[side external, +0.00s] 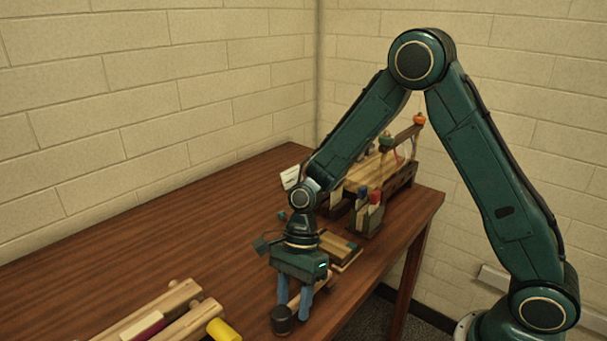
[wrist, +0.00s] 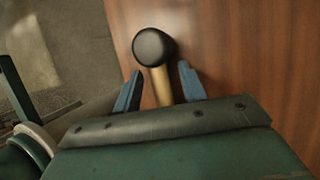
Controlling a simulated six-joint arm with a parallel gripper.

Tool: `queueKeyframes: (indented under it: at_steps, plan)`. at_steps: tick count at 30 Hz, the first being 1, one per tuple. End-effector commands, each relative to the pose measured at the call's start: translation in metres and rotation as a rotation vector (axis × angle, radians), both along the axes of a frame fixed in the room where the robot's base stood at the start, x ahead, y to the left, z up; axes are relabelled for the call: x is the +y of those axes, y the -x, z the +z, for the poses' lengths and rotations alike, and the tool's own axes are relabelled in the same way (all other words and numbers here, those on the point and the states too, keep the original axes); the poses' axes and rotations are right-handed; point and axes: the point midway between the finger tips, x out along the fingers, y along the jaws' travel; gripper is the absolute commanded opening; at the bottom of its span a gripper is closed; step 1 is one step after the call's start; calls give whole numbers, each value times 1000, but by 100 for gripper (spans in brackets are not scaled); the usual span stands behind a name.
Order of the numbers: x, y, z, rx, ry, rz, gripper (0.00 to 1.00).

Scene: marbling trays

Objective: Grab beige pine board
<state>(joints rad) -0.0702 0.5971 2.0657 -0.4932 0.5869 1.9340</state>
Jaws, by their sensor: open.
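My gripper (side external: 294,300) is open and low over the front part of the table. In the wrist view its two blue fingers (wrist: 160,72) stand on either side of the pale handle of a mallet (wrist: 153,47) with a black head. The mallet's head (side external: 282,320) also shows beside the fingers in the side view. Pale boards (side external: 372,182) sit in a dark wooden rack at the back. A flat pale and dark wooden piece (side external: 340,245) lies just behind my gripper, partly hidden by it. I cannot tell which is the beige pine board.
A small block holding red- and blue-topped tools (side external: 370,215) stands before the rack. At the front left lie wooden bars (side external: 185,325) and a yellow cylinder (side external: 222,330). The table's left middle (side external: 170,240) is clear. The table's edge runs close to my gripper.

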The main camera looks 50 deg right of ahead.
Motion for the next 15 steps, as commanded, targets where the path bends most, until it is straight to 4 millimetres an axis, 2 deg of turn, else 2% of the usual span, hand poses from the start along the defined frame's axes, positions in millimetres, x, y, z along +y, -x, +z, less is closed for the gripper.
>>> queueKeyframes:
  at_steps: [8, 15]
  plan:
    - [-3, -2, 7, -2, -1, -1, 41]
    - [-14, -7, 33, -4, 1, -3, 41]
